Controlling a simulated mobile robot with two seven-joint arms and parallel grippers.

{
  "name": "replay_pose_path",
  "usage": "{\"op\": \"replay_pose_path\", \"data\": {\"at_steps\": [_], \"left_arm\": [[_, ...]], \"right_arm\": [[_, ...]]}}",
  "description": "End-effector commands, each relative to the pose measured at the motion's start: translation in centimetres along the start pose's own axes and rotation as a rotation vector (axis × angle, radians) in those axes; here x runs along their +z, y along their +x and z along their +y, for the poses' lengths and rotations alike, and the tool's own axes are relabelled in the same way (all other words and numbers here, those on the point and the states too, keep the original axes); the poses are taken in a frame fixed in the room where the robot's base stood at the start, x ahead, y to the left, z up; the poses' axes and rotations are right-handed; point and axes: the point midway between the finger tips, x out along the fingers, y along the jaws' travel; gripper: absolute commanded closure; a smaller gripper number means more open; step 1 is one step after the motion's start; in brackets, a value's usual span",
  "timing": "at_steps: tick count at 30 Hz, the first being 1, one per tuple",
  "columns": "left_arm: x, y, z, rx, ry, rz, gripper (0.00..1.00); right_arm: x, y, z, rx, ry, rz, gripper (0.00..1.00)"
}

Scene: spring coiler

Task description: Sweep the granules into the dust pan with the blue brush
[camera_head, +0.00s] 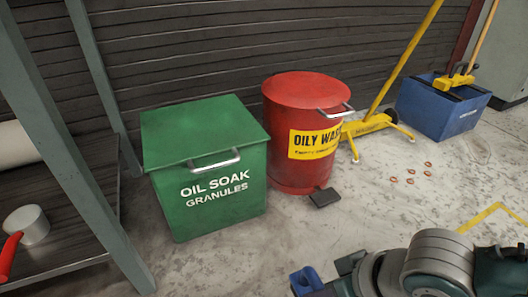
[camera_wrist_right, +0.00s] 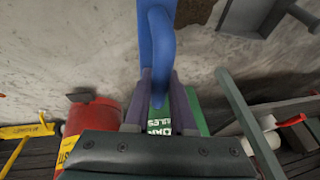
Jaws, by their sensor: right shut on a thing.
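The blue brush (camera_wrist_right: 157,40) is held by its handle in my right gripper (camera_wrist_right: 160,85), whose fingers are shut around it in the right wrist view. The brush's far end runs out of the top of that view. A piece of blue (camera_head: 305,281) also shows beside my right arm in the head view. A brown patch of granules (camera_wrist_right: 197,10) lies on the floor to the right of the brush in the wrist view. A grey dust pan (camera_wrist_right: 247,16) is further right, partly cut off, apart from the brush. The head view shows neither granules nor pan. My left gripper is not in view.
A green granules bin (camera_head: 208,165) and a red oily waste can (camera_head: 300,130) stand by the slatted wall. A blue bucket (camera_head: 440,108), a yellow-legged stand (camera_head: 368,125) and small orange rings (camera_head: 410,181) are at right. A metal shelf (camera_head: 70,225) is left.

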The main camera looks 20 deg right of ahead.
Motion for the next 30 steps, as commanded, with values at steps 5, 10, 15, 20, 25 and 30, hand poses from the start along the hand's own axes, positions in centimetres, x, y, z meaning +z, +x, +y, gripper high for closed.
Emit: {"op": "replay_pose_path", "data": {"at_steps": [5,10,15,20,25,30], "left_arm": [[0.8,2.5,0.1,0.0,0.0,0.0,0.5],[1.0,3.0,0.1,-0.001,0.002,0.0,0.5],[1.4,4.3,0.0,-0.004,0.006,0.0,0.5],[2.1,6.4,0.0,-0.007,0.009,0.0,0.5],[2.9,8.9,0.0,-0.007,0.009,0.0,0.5],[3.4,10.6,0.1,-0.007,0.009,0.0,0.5]], "right_arm": [[2.7,3.0,0.9,-0.006,-0.013,-0.002,1.0],[3.2,3.6,1.0,-0.008,-0.018,-0.001,1.0],[3.6,4.7,1.3,-0.007,-0.018,-0.001,1.0],[4.4,6.5,1.7,-0.007,-0.018,-0.001,1.0],[5.2,8.6,2.2,-0.006,-0.019,-0.001,1.0],[5.8,10.0,2.4,-0.008,-0.018,-0.001,1.0]]}}
